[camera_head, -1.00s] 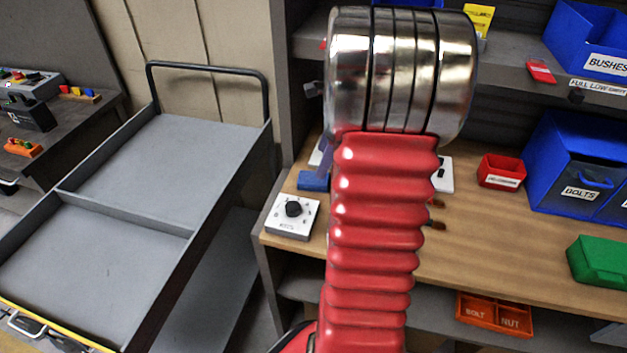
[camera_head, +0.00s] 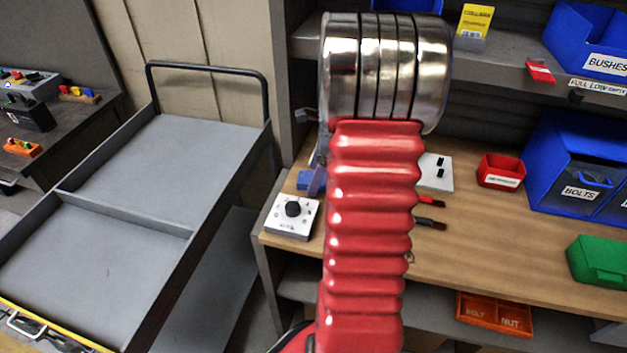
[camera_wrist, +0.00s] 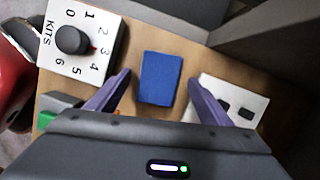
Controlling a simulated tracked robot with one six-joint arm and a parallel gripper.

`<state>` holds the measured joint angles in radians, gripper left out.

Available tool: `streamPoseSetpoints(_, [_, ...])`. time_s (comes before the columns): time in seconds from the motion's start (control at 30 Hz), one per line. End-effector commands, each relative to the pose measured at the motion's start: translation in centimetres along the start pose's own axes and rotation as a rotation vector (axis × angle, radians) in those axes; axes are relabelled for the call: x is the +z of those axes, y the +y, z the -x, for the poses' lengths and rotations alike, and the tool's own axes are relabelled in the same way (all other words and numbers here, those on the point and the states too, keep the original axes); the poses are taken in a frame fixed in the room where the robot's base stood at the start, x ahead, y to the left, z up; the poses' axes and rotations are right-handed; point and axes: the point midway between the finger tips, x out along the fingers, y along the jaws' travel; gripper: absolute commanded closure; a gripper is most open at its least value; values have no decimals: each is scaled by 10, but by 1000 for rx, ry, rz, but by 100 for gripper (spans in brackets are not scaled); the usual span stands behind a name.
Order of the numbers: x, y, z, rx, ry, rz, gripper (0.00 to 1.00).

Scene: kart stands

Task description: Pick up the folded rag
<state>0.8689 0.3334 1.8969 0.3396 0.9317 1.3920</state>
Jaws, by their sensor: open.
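The folded rag is a small blue block-like pad (camera_wrist: 160,79) lying on the wooden bench top. In the wrist view it sits between and a little beyond the fingertips of my gripper (camera_wrist: 157,80). The two purple fingers are apart, one on each side of the rag, with nothing held between them. In the head view only part of the rag (camera_head: 305,180) shows at the left of my red arm. One finger shows there close beside it, and the rest of the gripper is hidden behind the arm.
A white dial box (camera_head: 292,217) stands left of the rag, and a white switch plate (camera_head: 436,172) to the right. Brushes (camera_head: 430,222), a red bin (camera_head: 501,171) and blue bins (camera_head: 570,170) are further right. A shelf hangs above. A grey cart (camera_head: 150,190) stands left.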

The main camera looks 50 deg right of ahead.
Motion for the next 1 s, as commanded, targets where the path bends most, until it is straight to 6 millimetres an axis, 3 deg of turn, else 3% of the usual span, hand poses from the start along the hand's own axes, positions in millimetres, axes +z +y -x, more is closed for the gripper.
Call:
streamPoseSetpoints(0.13, [0, 0, -9, 1, 0, 0, 26])
streamPoseSetpoints(0.63, [0, 0, -8, 0, 0, 1, 26])
streamPoseSetpoints(1.0, [0, 0, -8, 0, 0, 1, 52])
